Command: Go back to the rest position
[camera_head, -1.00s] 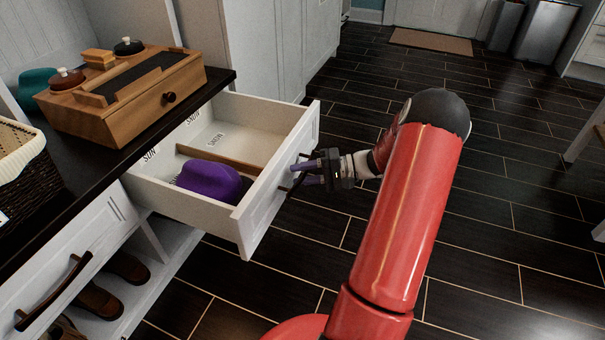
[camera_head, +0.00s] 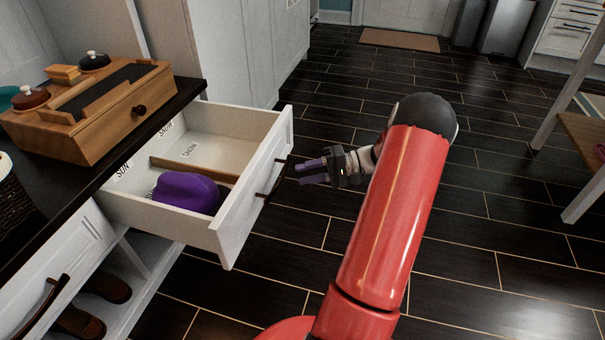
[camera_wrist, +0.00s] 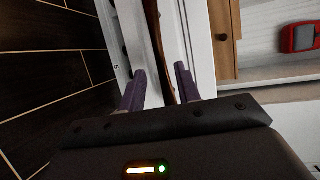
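My gripper (camera_head: 312,172) is in the head view, just right of the open drawer's front, with its two purple fingers apart and nothing between them. In the wrist view my gripper (camera_wrist: 160,88) also shows its fingers spread, with the dark drawer handle (camera_wrist: 160,50) ahead between them. The white drawer (camera_head: 255,190) is pulled out from under the dark counter. A purple hat (camera_head: 188,191) lies in its near compartment.
A wooden box (camera_head: 95,120) with a knob stands on the dark counter (camera_head: 60,205). Brown shoes (camera_head: 105,286) sit on a shelf below. A wooden bench (camera_head: 575,140) stands at the right edge. The dark tiled floor (camera_head: 500,215) between is clear.

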